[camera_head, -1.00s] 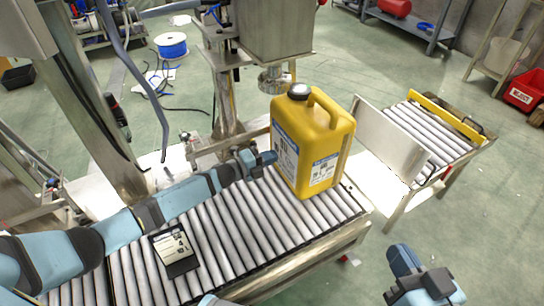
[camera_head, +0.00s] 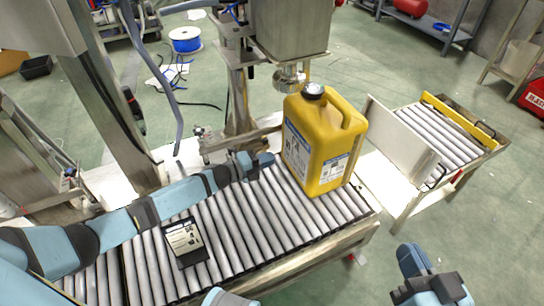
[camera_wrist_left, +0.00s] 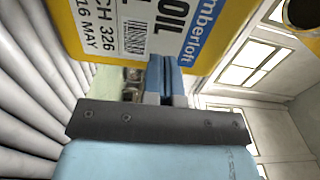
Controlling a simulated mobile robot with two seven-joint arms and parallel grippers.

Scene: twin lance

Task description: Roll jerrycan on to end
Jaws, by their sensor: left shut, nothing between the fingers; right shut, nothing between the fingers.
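The yellow jerrycan (camera_head: 338,135), with a black cap and white-and-blue labels, stands upright on the roller conveyor (camera_head: 238,231). My right gripper (camera_head: 428,270) is shut and empty at the lower right, off the conveyor's front edge.
A white upright plate (camera_head: 402,140) stands just right of the jerrycan, before a second roller section (camera_head: 442,139). A black-framed card (camera_head: 185,242) lies on the rollers to the left. The steel filling head (camera_head: 289,77) hangs close behind the cap.

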